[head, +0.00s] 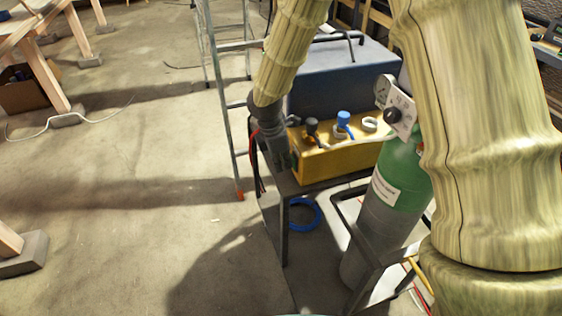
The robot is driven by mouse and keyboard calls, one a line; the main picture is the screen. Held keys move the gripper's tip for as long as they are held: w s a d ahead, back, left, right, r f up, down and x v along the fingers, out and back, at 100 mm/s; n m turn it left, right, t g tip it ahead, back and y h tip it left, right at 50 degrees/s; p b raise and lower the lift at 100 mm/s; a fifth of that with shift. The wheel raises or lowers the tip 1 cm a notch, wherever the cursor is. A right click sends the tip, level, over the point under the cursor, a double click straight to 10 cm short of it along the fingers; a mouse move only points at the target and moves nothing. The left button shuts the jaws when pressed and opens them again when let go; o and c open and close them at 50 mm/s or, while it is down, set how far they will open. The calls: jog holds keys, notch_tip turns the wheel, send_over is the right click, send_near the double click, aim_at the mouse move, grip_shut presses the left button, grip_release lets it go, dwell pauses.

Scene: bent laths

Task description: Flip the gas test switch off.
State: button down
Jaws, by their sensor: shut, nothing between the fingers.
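My gripper (284,163) is shut and empty. It points down at the front left end of a yellow unit (330,164), and I cannot tell whether it touches it. The yellow unit has a black connector (312,128), a blue connector (343,120) and a white ring-shaped part (370,124) on it. A dark blue-grey case (335,75) with a handle stands behind it. I cannot make out a switch marked gas test, nor its position. My arm covers part of the right side of the view.
A green and grey gas cylinder (402,175) with a gauge (383,90) and a light panel with a black knob (397,110) stands right of the unit. A metal ladder (228,110) stands left. A blue hose coil (304,214) lies below. The floor (120,190) at left is mostly clear.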

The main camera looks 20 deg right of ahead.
jog(key=shift+r, duration=0.15)
jog(key=shift+r+p, duration=0.65)
jog(key=shift+p, duration=0.3)
jog(key=a+p+v, duration=0.1)
jog(key=a+v, duration=0.1)
jog(key=v, duration=0.9)
jog(key=shift+a, duration=0.35)
jog(key=shift+r+p, duration=0.15)
jog(key=shift+p, duration=1.4)
